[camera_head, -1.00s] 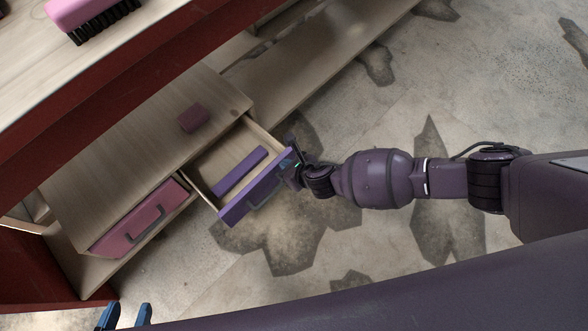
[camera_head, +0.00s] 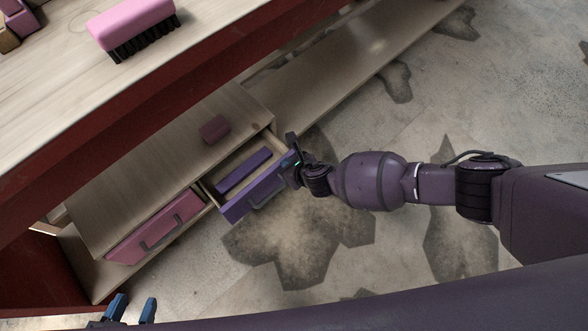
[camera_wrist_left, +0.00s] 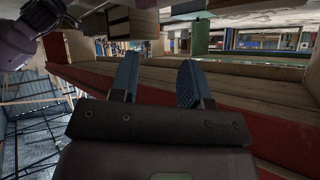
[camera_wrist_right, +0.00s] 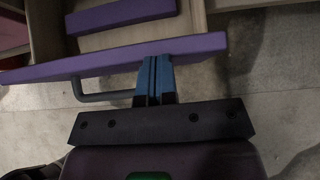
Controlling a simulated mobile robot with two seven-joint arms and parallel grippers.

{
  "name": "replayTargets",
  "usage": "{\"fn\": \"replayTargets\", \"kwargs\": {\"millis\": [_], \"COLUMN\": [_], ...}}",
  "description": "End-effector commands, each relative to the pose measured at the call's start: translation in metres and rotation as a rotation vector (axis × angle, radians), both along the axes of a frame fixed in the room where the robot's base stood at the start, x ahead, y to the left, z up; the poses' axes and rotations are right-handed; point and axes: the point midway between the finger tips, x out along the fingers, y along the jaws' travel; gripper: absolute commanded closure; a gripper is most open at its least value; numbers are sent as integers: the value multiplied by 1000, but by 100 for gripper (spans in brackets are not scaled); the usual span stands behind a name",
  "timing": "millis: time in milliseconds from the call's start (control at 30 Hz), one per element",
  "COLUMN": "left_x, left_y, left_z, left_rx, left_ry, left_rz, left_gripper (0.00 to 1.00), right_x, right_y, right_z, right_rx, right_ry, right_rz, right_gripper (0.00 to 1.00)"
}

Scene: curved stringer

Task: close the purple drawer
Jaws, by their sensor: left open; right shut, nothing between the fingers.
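The purple drawer (camera_head: 254,197) is partly open, pulled out of the wooden cabinet, and has a dark bar handle on its front. A purple block (camera_head: 243,171) lies inside it. My right gripper (camera_head: 292,165) is at the right end of the drawer front. In the right wrist view my right gripper (camera_wrist_right: 155,66) is shut, its blue fingertips against or very near the purple front (camera_wrist_right: 120,58), beside the grey handle. My left gripper (camera_head: 132,309) is open and empty at the bottom left; its fingers also show in the left wrist view (camera_wrist_left: 158,80).
A pink drawer (camera_head: 156,228) sits closed to the left of the purple one. A dark red block (camera_head: 214,129) lies on the cabinet top (camera_head: 160,165). A pink brush (camera_head: 132,27) lies on the upper red-edged table. The floor in front of the drawers is clear.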

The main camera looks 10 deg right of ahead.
Motion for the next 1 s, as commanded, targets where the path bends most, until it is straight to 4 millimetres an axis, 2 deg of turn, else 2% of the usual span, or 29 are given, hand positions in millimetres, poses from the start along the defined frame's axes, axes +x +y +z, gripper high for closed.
{"fn": "replayTargets", "kwargs": {"millis": [200, 400, 833, 1000], "left_x": [-2, -1, 2, 3], "left_y": [-1, 1, 3, 2], "left_z": [-5, -2, 3, 4], "left_rx": [-7, -13, -10, -7], "left_ry": [2, -18, -34, -31], "left_rz": [0, 4, 7, 6], "left_gripper": [57, 57, 57, 57], "right_x": [35, 53, 56, 55], "right_y": [27, 40, 41, 35], "right_z": [-4, -3, -1, 0], "right_rx": [-2, -1, -1, -1], "right_ry": [4, 3, 2, 1], "right_rz": [1, 1, -1, -3], "right_gripper": [100, 100, 100, 100]}}
